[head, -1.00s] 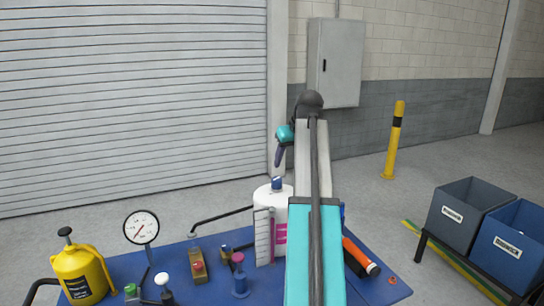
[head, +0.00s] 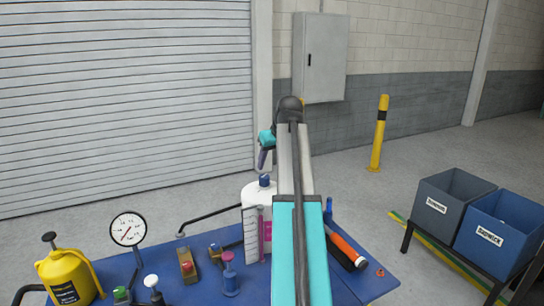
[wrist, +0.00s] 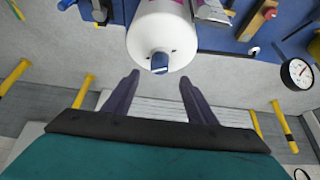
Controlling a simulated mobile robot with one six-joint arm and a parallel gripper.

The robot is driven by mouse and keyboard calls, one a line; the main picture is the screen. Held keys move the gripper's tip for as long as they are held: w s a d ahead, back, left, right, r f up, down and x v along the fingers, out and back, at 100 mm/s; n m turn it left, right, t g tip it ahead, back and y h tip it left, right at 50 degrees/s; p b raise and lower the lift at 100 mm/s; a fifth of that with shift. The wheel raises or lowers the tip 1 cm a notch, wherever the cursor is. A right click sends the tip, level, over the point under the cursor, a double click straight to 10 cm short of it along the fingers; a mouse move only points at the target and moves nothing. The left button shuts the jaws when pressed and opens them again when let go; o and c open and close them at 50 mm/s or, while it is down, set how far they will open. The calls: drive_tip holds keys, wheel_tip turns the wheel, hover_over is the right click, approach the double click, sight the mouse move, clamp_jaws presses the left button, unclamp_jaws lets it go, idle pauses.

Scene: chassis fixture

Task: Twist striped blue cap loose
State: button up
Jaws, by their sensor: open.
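The blue cap (head: 264,181) sits on top of a white canister (head: 258,198) on the blue table. In the wrist view the cap (wrist: 159,62) shows a pale stripe and stands out from the canister's end (wrist: 163,35). My gripper (head: 262,166) points down just above the cap in the head view. In the wrist view its two dark fingers (wrist: 158,78) are spread, with the cap centred between the lines of their tips. Nothing is held, and I see no contact with the cap. My arm hides part of the canister's right side in the head view.
A gauge (head: 128,229), a yellow can (head: 66,277) and small valves crowd the table's left. An orange-handled tool (head: 345,248) lies right of my arm. Bins (head: 500,230) stand farther right.

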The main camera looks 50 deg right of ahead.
sight(267, 177)
drive_tip(key=shift+p+x, duration=1.9)
drive_tip(key=shift+x, duration=3.45)
drive_tip(key=c, duration=1.2)
drive_tip(key=shift+d, duration=0.1)
drive_tip(key=shift+d+n+y+b, duration=0.25)
drive_tip(key=shift+n+y, duration=0.45)
drive_tip(key=shift+n, duration=0.8)
drive_tip(key=shift+s+a+n+y, duration=0.1)
drive_tip(key=shift+n+y, duration=0.2)
drive_tip(key=shift+n, duration=0.2)
